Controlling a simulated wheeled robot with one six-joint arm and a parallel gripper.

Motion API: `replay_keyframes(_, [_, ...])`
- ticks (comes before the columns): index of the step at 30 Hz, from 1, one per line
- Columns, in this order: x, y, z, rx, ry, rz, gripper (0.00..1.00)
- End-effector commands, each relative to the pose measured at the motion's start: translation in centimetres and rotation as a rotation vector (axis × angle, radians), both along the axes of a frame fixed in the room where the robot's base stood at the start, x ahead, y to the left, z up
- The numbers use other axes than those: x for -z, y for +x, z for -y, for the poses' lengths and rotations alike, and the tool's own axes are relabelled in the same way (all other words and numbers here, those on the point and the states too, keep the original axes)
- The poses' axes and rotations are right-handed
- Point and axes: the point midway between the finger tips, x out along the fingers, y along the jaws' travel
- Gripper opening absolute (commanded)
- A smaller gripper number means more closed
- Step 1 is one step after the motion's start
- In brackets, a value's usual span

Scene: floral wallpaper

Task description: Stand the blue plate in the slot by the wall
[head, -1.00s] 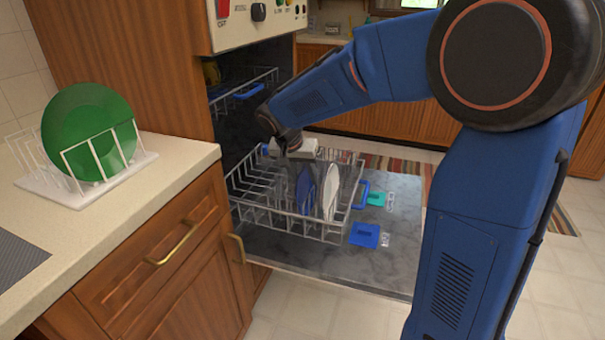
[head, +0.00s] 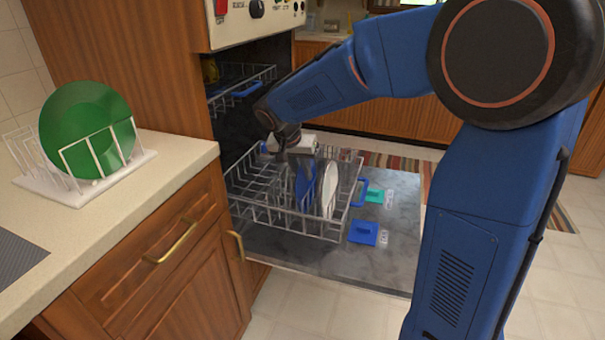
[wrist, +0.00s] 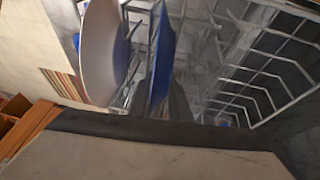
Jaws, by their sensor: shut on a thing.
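The blue plate (head: 305,185) stands on edge in the lower dishwasher rack, left of a white plate (head: 329,190). My gripper (head: 294,154) points down over the rack and is shut on the blue plate's upper edge. In the wrist view the blue plate (wrist: 163,55) shows edge-on by a dark finger, with the white plate (wrist: 103,50) beside it. Whether the blue plate's bottom touches the rack is hidden. A white dish stand (head: 130,168) with wire slots sits on the counter at left, by the tiled wall. A green plate (head: 86,125) stands upright in it.
The pulled-out wire rack (head: 262,205) sits over the open dishwasher door (head: 375,265). The upper rack (head: 243,88) is above it, and the wooden cabinet side (head: 125,70) rises between dishwasher and stand.

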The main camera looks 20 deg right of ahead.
Motion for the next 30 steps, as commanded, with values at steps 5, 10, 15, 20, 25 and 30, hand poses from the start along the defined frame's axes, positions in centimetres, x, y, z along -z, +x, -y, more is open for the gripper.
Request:
replay_keyframes(5, [-0.3,0.0,0.0,0.0,0.0,0.001,0.0])
replay_keyframes(10, [-0.6,0.0,0.0,0.0,0.0,0.001,0.0])
replay_keyframes(15, [-0.9,0.0,0.0,0.0,0.0,0.001,0.0])
replay_keyframes(20, [-1.1,0.0,0.0,0.0,0.0,0.001,0.0])
replay_keyframes(25, [-1.4,0.0,0.0,0.0,0.0,0.0,0.0])
replay_keyframes(30, [-1.7,0.0,0.0,0.0,0.0,0.0,0.0])
